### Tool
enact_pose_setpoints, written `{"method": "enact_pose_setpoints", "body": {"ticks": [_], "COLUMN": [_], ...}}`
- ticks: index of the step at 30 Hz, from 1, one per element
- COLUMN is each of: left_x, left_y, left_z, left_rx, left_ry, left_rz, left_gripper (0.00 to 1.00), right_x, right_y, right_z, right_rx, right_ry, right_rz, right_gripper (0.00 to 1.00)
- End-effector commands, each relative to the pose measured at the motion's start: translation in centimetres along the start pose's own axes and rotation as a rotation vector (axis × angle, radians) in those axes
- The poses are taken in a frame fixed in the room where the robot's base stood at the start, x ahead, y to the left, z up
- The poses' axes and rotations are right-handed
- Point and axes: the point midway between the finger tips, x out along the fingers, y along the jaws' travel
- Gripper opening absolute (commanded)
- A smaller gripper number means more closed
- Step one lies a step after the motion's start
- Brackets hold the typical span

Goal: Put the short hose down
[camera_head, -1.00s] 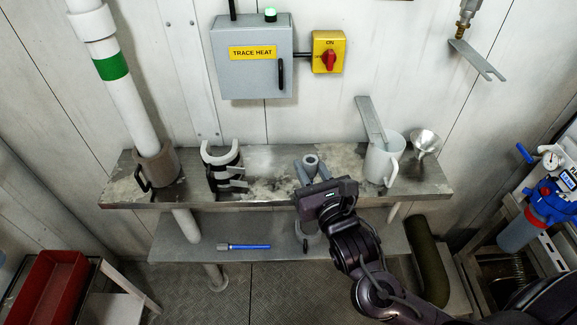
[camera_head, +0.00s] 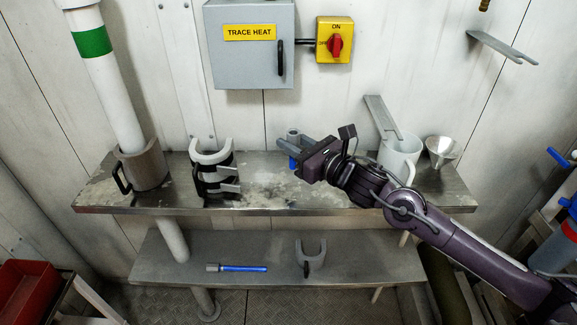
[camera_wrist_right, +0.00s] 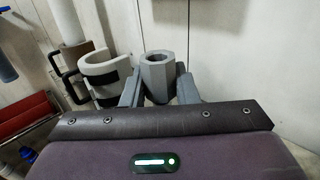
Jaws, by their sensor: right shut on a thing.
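A grey, open-topped tube (camera_head: 293,133), which I take to be the short hose, stands upright between the fingers of my right gripper (camera_head: 291,147), near the back of the steel worktop (camera_head: 260,200). In the right wrist view, the tube (camera_wrist_right: 158,72) shows its round hole and faceted sides, with a finger (camera_wrist_right: 158,88) of the gripper on each side. A small blue part (camera_head: 292,163) shows below the fingers. I cannot tell whether the tube's lower end touches the worktop. My left gripper is not in view.
Left on the worktop stand a brown cup-like holder (camera_head: 145,170) around the white pipe and a white-and-black clamp (camera_head: 211,170). A white jug (camera_head: 400,158) and a metal funnel (camera_head: 441,150) stand right.

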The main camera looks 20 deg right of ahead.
Motion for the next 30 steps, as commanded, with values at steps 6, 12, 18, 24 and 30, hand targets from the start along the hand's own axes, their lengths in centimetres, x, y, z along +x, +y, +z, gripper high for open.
{"method": "enact_pose_setpoints", "body": {"ticks": [6, 12, 18, 24, 30], "left_x": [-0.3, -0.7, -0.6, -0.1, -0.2], "left_y": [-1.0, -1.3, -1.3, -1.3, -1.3], "left_z": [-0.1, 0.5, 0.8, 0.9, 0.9], "left_rx": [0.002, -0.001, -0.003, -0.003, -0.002], "left_ry": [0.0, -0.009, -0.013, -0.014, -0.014], "left_rz": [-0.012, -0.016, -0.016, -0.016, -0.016], "left_gripper": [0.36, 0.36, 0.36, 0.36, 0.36], "right_x": [0.0, 0.0, 0.0, 0.0, 0.0], "right_y": [0.0, 0.0, 0.0, 0.0, 0.0], "right_z": [-1.9, -4.6, -5.1, -5.5, -5.4], "right_rx": [0.002, 0.003, -0.002, -0.002, -0.001], "right_ry": [0.001, 0.001, -0.001, -0.001, -0.001], "right_rz": [0.0, -0.001, -0.001, -0.001, -0.001], "right_gripper": [0.0, 0.0, 0.0, 0.0, 0.48]}}
